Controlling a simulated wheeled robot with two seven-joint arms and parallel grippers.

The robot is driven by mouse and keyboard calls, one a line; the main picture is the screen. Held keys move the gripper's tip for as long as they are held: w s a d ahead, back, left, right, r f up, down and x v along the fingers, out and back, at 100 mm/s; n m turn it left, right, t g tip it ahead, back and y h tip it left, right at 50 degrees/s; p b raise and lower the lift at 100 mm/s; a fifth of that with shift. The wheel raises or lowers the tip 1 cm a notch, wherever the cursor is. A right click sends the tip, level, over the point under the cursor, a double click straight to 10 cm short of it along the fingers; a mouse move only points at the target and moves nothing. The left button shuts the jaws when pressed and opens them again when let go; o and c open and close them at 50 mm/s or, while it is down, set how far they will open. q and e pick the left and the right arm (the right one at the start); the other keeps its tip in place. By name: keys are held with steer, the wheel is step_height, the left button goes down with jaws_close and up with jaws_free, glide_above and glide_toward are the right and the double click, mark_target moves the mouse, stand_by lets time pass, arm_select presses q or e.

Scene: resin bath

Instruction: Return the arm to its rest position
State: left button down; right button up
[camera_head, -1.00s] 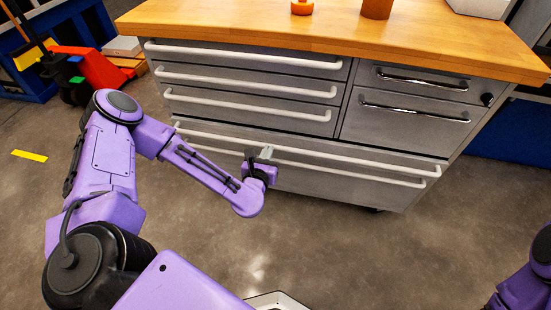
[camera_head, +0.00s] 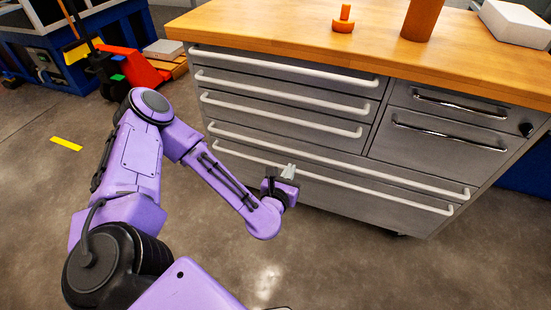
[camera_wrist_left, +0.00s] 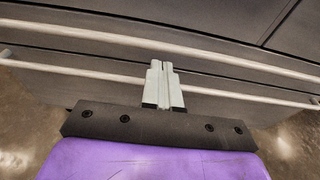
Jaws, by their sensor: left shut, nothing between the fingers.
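My left arm (camera_head: 138,160) is purple with black joints and comes in from the left of the head view. Its forearm slopes down to the right, in front of the drawer cabinet. My left gripper (camera_head: 288,171) is at the end of the arm, in front of the lower drawers. In the left wrist view the two grey fingers of my left gripper (camera_wrist_left: 164,84) are together with nothing between them. The cabinet's long white drawer handles lie just beyond the fingertips. My right gripper is in neither view.
The grey drawer cabinet (camera_head: 260,120) has a wooden top (camera_head: 290,40). On it stand an orange knobbed piece (camera_head: 343,22), a brown cylinder (camera_head: 422,18) and a white box (camera_head: 515,24). A red pallet jack (camera_head: 135,66) stands back left. Grey floor (camera_head: 330,265) is clear below.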

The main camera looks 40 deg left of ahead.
arm_select(q)
steer(key=v, duration=0.7)
steer(key=shift+s, duration=0.1)
steer(key=s+d+f+m+g+h, duration=0.2)
steer(key=s+f+m+g, duration=0.15)
steer(key=f+m, duration=0.5)
steer(key=s+d+f+m+g+h, duration=0.25)
steer(key=s+f+m, duration=0.25)
steer(key=m, duration=0.7)
steer(key=s+a+f+m+g+y, duration=0.3)
steer(key=s+a+f+m+g, duration=0.3)
steer(key=s+a+m, duration=0.45)
step_height(320, 180, up, 25)
steer(key=d+m+p, duration=0.1)
steer(key=p, duration=2.3)
steer(key=shift+d+m+p, duration=0.25)
steer(key=shift+m+p, duration=0.05)
steer(key=shift+p, duration=0.05)
